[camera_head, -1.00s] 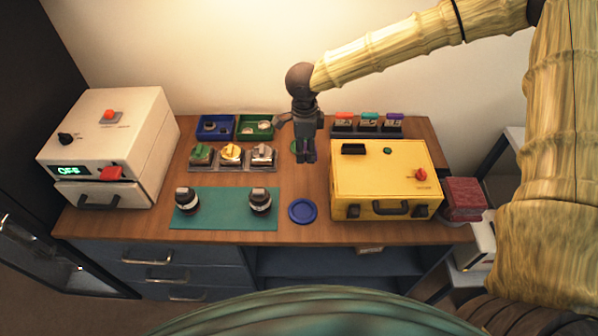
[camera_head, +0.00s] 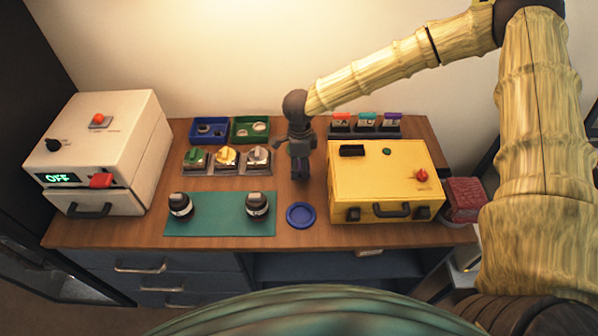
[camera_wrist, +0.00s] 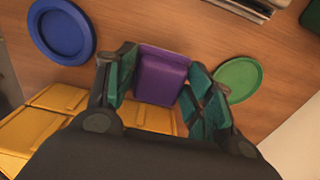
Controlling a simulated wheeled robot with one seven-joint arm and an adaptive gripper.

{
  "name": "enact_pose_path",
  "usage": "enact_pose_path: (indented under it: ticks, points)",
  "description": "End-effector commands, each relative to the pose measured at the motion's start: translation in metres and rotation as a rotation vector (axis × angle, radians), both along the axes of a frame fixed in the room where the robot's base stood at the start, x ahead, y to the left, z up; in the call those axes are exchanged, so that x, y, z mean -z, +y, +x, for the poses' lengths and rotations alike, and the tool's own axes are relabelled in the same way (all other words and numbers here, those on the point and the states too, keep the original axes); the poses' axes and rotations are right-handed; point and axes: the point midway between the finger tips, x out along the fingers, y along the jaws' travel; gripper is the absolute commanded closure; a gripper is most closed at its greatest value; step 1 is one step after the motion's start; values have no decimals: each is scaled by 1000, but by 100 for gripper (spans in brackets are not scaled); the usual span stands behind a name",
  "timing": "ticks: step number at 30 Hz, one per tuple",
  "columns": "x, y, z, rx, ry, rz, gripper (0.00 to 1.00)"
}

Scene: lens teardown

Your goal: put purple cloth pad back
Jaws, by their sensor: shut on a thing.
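The purple cloth pad (camera_wrist: 161,77) is a small block between the fingers of my gripper (camera_head: 300,172) in the wrist view. My gripper is shut on it and points down over the wooden bench (camera_head: 285,240). In the head view it is behind the round blue dish (camera_head: 300,215) and left of the yellow box (camera_head: 385,180); the pad is mostly hidden there. A dark rack (camera_head: 366,130) with orange, teal and purple tops stands at the back right. I cannot tell whether those tops are pads or labels.
A green round dish (camera_wrist: 238,80) lies beside the gripper in the wrist view. Left are a teal mat (camera_head: 220,222) with two dark cylinders, a row of knobbed blocks (camera_head: 227,160), blue and green trays (camera_head: 209,130), and a white machine (camera_head: 110,150) reading OFF.

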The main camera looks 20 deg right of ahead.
Motion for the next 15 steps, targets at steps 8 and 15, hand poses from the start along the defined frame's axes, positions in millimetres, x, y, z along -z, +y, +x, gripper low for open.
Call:
enact_pose_path:
  ticks: [8, 15]
  points:
    - [24, 0, -1, -2, 2, -1, 69]
    - [41, 0, 0, -1, 0, 0, 69]
